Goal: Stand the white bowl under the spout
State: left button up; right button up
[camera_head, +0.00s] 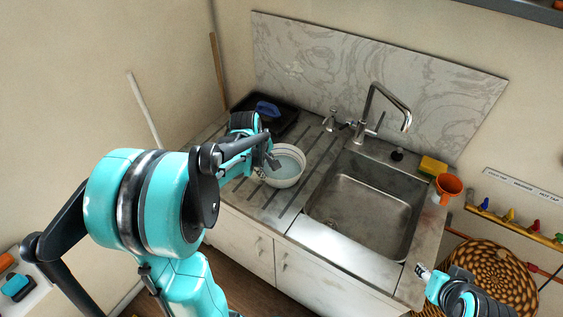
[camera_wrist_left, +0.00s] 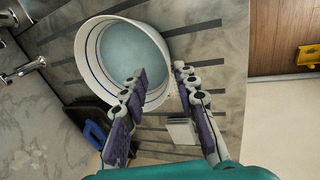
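The white bowl (camera_head: 287,181) stands upright on the ribbed drainboard, left of the sink. Its inside is pale blue; I cannot tell if that is liquid. It also shows in the left wrist view (camera_wrist_left: 157,97) with blue lines around it. My left gripper (camera_head: 270,160) is at the bowl's left rim. In the left wrist view its fingers (camera_wrist_left: 158,78) are apart, one over the bowl's inside and one outside the wall; contact is unclear. The spout (camera_head: 406,123) curves over the sink, right of the bowl. My right gripper (camera_head: 428,273) is at the lower right, its fingers unclear.
The steel sink (camera_head: 340,240) is empty. A black tray (camera_head: 287,117) with a blue item lies behind the bowl. A woven basket (camera_head: 500,270) is at the right.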

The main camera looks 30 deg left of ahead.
aim_at(269, 179)
pick_arm(q)
jog(key=b+x, duration=0.1)
jog(key=x, duration=0.1)
jog(key=b+x, duration=0.1)
jog(key=x, duration=0.2)
jog(key=b+x, duration=0.1)
jog(key=x, duration=0.1)
jog(key=shift+s+a+f, duration=0.25)
jog(key=shift+a+f, duration=0.05)
jog(key=shift+f, duration=0.15)
jog(key=shift+w+f, duration=0.1)
jog(key=shift+f, duration=0.1)
jog(key=shift+r, duration=0.1)
grip_shut()
